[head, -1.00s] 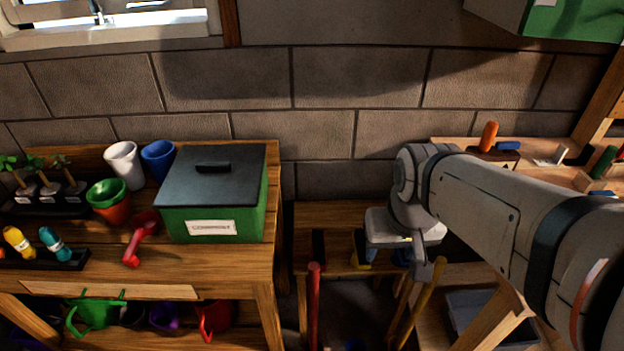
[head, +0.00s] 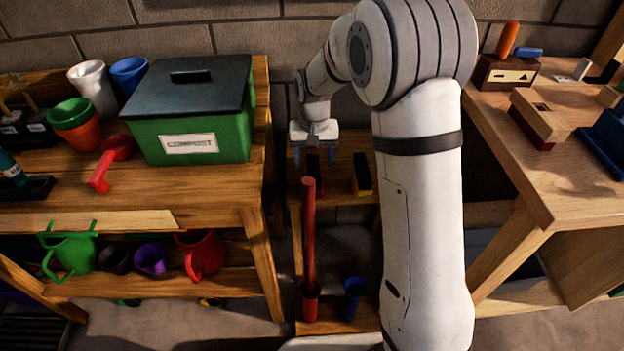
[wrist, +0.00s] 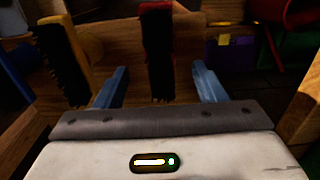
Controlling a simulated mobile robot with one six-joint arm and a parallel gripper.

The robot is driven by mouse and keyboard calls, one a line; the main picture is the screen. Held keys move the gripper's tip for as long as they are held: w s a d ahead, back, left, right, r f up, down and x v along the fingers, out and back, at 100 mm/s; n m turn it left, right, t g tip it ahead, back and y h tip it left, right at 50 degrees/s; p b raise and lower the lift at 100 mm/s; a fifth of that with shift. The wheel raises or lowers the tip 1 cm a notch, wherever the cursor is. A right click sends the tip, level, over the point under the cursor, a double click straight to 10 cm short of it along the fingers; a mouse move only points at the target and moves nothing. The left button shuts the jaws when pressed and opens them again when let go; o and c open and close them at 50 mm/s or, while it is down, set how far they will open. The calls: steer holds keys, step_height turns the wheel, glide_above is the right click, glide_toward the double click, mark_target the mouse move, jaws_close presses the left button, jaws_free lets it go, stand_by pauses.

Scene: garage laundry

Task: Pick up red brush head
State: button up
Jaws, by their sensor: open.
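The red brush head (head: 314,172) rests on the low wooden shelf between the two benches, partly hidden below my gripper. In the wrist view the red brush head (wrist: 158,55) shows dark bristles and a red edge. My gripper (head: 315,153) is open and points down over it. In the wrist view the blue fingers of my gripper (wrist: 157,80) appear on either side of the brush head, with gaps on both sides. I cannot tell how far the fingertips are above it.
A yellow brush head (head: 362,174) lies to the right on the same shelf. A red handle (head: 309,235) stands upright in a red holder (head: 310,300) in front, beside a blue holder (head: 354,297). The left bench holds a green compost bin (head: 190,130). A right workbench (head: 500,130) stands close by.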

mark_target(314, 169)
step_height(314, 169, down, 7)
steer(key=shift+w+f+b, duration=0.1)
steer(key=shift+f+b, duration=0.05)
steer(key=shift+b, duration=0.6)
steer(key=shift+c, duration=0.2)
steer(key=c, duration=0.9)
